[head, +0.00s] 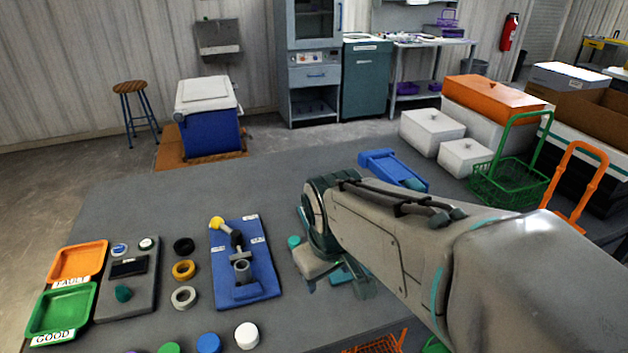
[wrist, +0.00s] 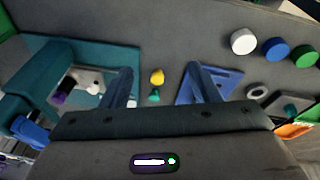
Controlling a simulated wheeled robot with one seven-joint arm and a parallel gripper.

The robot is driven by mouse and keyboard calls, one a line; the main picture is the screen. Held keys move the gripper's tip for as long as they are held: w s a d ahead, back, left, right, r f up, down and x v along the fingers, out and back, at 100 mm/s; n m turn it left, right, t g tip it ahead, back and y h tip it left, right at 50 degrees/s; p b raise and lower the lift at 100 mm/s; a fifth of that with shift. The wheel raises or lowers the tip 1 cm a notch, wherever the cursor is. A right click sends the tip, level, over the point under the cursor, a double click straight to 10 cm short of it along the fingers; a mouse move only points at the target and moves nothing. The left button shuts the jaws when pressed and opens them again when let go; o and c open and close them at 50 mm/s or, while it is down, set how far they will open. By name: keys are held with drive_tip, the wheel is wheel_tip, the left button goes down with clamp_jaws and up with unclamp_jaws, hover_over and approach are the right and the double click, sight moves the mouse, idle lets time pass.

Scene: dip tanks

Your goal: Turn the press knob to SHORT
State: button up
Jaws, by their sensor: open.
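The press (head: 243,262) is a blue base plate with a grey upright mechanism, a lever with a yellow ball end (head: 216,223), and small white labels too small to read. I cannot tell which part is its knob or where it points. My gripper (wrist: 158,88) is open and empty, pointing down over the table to the right of the press in the head view. In the wrist view, part of a blue plate (wrist: 223,88), probably the press, shows beside the right finger. A small yellow piece (wrist: 157,76) and a teal piece (wrist: 154,96) show between the fingers.
A grey box (head: 128,284) with a teal knob (head: 123,293) stands left, beside orange (head: 78,262) and green (head: 62,308) trays. Several rings and caps lie around the press. A teal tray (wrist: 118,62) with a white object is left in the wrist view.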

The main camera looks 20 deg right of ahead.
drive_tip(key=w+d+r+n+h+p, duration=0.1)
drive_tip(key=w+d+n+p, duration=0.2)
drive_tip(key=w+n, duration=0.75)
drive_tip(key=w+d+r+n+h+p, duration=0.1)
drive_tip(key=w+d+n+p, duration=0.2)
drive_tip(key=w+n, duration=0.7)
drive_tip(key=w+d+f+n+p, duration=0.3)
drive_tip(key=w+f+n, duration=0.15)
drive_tip(key=w, duration=0.65)
drive_tip(key=shift+m, duration=0.3)
drive_tip(key=x, duration=0.4)
drive_tip(key=p+x, duration=0.1)
drive_tip(key=x, duration=0.8)
drive_tip(key=shift+w+f+p, duration=0.1)
drive_tip(key=shift+w+p, duration=0.25)
drive_tip(key=c, duration=1)
